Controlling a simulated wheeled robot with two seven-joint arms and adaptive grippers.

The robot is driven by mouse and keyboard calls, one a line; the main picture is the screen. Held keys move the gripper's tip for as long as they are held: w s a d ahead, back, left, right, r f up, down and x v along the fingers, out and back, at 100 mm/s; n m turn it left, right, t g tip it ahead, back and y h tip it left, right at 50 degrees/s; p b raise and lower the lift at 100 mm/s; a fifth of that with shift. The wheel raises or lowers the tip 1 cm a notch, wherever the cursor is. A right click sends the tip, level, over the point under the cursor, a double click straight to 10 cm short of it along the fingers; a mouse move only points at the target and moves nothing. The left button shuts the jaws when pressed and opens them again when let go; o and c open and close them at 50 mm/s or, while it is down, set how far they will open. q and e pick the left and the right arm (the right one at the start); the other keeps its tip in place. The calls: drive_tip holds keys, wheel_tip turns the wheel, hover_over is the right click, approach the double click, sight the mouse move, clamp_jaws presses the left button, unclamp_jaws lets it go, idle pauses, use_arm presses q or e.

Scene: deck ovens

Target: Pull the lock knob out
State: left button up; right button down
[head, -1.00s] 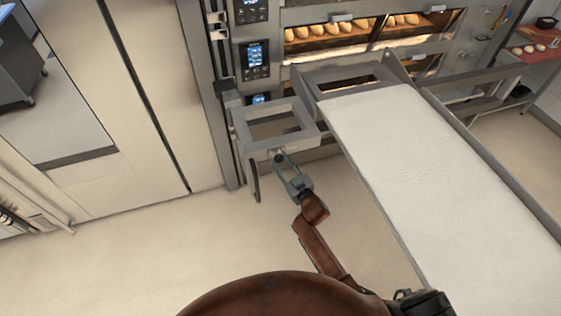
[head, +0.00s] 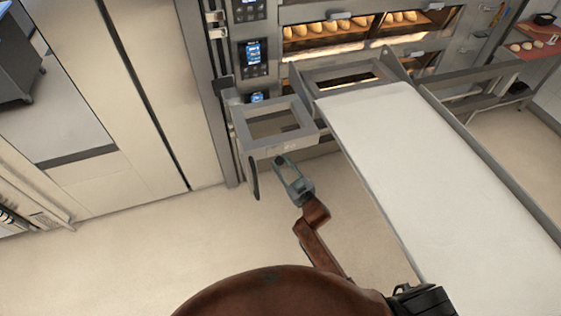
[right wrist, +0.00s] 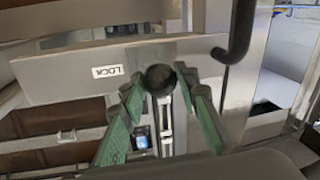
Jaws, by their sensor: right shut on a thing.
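My left gripper is not in view.
A dark hooked handle (right wrist: 238,40) hangs close to the right of the knob. A long white loader belt (head: 430,170) lies to the right of the frame. The deck oven (head: 330,35) with loaves stands behind. The floor left of my arm is clear.

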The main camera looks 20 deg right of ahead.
drive_tip(key=c, duration=1.5)
unclamp_jaws()
drive_tip(key=shift+s, duration=0.15)
drive_tip(key=shift+o, duration=0.2)
drive_tip(key=v, duration=1.2)
